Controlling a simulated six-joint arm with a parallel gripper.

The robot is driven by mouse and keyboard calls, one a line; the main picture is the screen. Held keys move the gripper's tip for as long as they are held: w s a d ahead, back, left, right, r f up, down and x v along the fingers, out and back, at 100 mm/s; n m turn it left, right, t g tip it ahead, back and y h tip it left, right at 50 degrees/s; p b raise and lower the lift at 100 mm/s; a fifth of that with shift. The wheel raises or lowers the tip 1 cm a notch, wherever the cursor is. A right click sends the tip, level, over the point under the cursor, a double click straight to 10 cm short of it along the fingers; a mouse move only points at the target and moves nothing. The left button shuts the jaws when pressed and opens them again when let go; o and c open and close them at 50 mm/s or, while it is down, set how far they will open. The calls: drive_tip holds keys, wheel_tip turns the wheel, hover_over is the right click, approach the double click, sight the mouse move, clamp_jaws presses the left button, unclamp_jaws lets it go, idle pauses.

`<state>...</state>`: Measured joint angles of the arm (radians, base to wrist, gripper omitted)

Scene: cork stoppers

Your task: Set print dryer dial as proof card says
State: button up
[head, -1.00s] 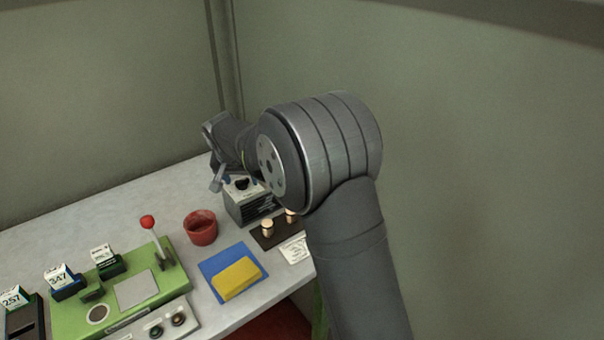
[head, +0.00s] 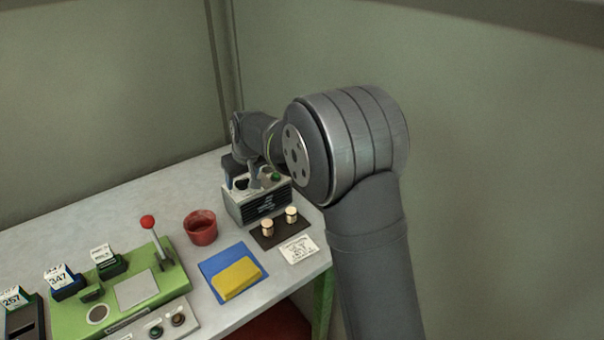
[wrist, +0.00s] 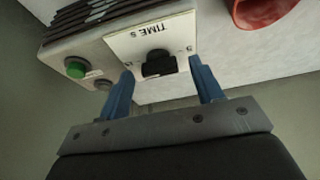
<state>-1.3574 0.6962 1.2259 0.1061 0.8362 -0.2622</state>
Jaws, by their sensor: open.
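The print dryer (head: 262,206) is a grey box with dark slats at the back right of the bench. In the wrist view, its black dial (wrist: 158,64) sits on a white plate (wrist: 125,43) marked "TIME s", seen upside down. My gripper (wrist: 161,67) is open, with one blue finger on each side of the dial; I cannot tell whether they touch it. The dial's pointer and most scale marks are not readable. A white printed card (head: 298,249), likely the proof card, lies on the bench in front of the dryer; its print is too small to read.
A green button (wrist: 76,68) sits beside the dial plate. A red cup (head: 201,230) stands left of the dryer. Two cork stoppers (head: 291,214) stand on a dark mat. A yellow block (head: 236,278), a blue sheet and a green press with a red-knobbed lever are farther left.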

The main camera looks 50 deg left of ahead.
drive_tip(key=v, duration=1.7)
drive_tip(key=w+d+f+m+h, duration=0.1)
drive_tip(key=w+d+m+h, duration=0.1)
drive_tip(key=d+m, duration=0.5)
drive_tip(key=w+d+f+m+h, duration=0.2)
drive_tip(key=d+m, duration=0.5)
drive_tip(key=m, duration=0.4)
drive_tip(key=shift+w+d+f+h, duration=0.15)
drive_tip(key=shift+d+h, duration=0.15)
drive_tip(key=shift+d, duration=0.1)
drive_tip(key=s+a+r+n+y, duration=0.2)
drive_tip(key=a+n+y, duration=0.1)
drive_tip(key=a+n, duration=0.7)
drive_tip(key=shift+s+n, duration=0.25)
drive_tip(key=shift+n, duration=0.75)
drive_tip(key=shift+r, duration=0.1)
